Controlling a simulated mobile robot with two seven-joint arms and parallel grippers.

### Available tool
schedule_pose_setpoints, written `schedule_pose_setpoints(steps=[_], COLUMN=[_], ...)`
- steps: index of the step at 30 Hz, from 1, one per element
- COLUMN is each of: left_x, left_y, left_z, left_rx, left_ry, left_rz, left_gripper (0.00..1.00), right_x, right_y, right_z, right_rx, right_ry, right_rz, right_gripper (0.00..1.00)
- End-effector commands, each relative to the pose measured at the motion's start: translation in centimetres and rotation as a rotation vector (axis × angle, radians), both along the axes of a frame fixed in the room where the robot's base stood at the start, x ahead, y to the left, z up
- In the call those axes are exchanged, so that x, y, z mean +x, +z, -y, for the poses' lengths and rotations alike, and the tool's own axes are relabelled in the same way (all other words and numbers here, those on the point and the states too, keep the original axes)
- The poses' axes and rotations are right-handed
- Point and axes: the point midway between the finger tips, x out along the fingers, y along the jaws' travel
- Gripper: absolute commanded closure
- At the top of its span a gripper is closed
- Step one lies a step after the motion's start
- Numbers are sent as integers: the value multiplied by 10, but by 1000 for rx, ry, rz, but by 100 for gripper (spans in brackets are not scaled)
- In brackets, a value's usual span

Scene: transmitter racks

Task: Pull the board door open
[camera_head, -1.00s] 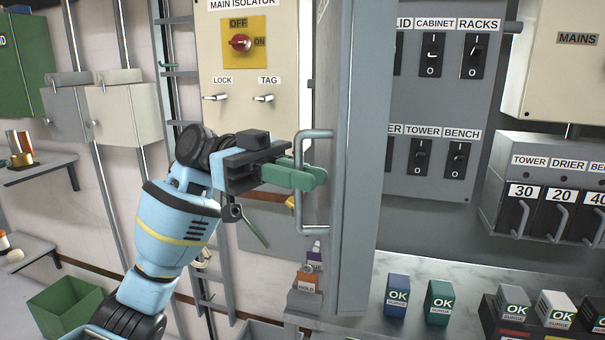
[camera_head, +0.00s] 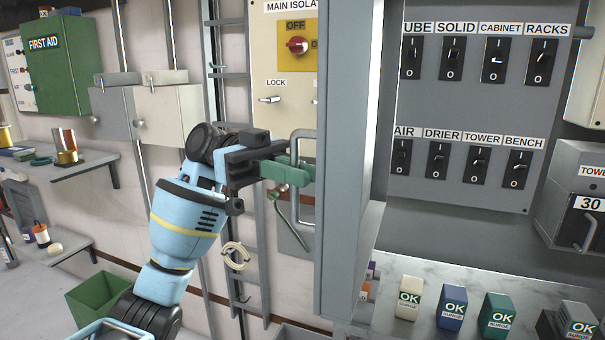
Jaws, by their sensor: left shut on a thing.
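The board door (camera_head: 345,150) is a tall grey panel seen nearly edge-on in the head view, standing open. A grey bar handle (camera_head: 296,215) is on its left face. My left gripper (camera_head: 298,173) comes in from the left, with its green fingers shut on the handle's bar. The fingers cover part of the bar. To the right of the door, the grey board (camera_head: 470,105) shows two rows of labelled black switches. My right gripper is not in view.
A counter under the board holds several small OK boxes, including a blue one (camera_head: 451,308). The main isolator box (camera_head: 284,90) is on the wall behind the door. A green bin (camera_head: 98,297) and shelves (camera_head: 75,167) are at the left.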

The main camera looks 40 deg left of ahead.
Motion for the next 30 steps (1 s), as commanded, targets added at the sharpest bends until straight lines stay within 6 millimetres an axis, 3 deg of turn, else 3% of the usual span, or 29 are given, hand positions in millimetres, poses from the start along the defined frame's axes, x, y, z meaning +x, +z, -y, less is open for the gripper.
schedule_pose_setpoints(steps=[16, 17, 26, 30], left_x=[0, 0, 0, 1], left_y=[0, 0, 0, 0], left_z=[-3, -3, -4, -15], left_rx=[1, 2, 1, -1], left_ry=[0, 0, 0, 1], left_rz=[0, 0, 0, -1], left_gripper=[100, 86, 85, 85], right_x=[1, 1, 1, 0], right_y=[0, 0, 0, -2], right_z=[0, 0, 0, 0], right_rx=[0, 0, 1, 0], right_ry=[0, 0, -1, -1], right_rz=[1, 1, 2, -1], right_gripper=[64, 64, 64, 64])
